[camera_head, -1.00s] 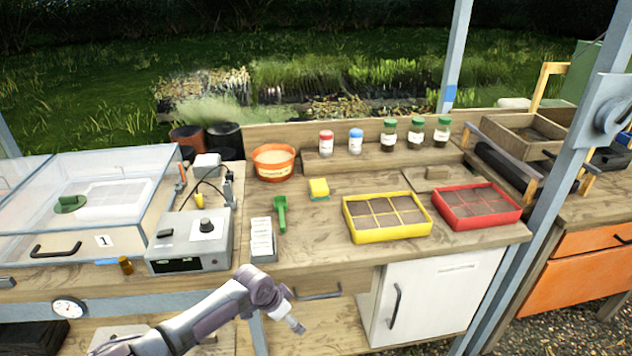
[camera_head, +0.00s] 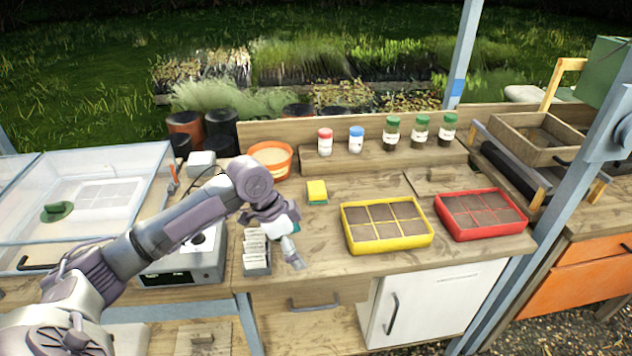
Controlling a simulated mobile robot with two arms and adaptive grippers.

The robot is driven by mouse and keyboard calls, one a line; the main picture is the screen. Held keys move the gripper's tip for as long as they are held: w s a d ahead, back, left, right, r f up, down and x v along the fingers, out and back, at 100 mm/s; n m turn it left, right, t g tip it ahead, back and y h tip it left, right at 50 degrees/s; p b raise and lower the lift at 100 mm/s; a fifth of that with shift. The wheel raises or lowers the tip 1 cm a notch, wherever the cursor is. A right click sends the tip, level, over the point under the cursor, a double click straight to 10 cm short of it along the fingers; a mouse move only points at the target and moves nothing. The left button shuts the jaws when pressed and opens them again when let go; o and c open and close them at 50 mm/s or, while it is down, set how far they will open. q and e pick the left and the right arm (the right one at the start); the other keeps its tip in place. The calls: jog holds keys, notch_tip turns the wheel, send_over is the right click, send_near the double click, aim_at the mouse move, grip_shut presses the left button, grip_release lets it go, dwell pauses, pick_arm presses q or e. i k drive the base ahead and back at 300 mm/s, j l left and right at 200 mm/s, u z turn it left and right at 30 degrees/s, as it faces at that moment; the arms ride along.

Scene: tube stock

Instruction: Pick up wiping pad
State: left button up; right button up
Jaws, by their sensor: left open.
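The wiping pad (camera_head: 317,190), a small yellow block with a green underside, lies on the wooden bench behind the yellow tray's left end. My left gripper (camera_head: 294,262) hangs near the bench's front edge, just right of the label box, with its fingers pointing down. It is open and empty, and apart from the pad, which lies farther back and a little to the right. My right gripper does not show.
A yellow tray (camera_head: 349,240) and a red tray (camera_head: 444,226) stand to the right. An orange tub (camera_head: 272,172) stands behind left. A label box (camera_head: 257,262) is beside my gripper. Several jars line the back shelf. Bare bench surrounds the pad.

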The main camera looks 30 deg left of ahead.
aim_at(315, 191)
jog(key=i+j, duration=0.9)
jog(key=i, duration=0.1)
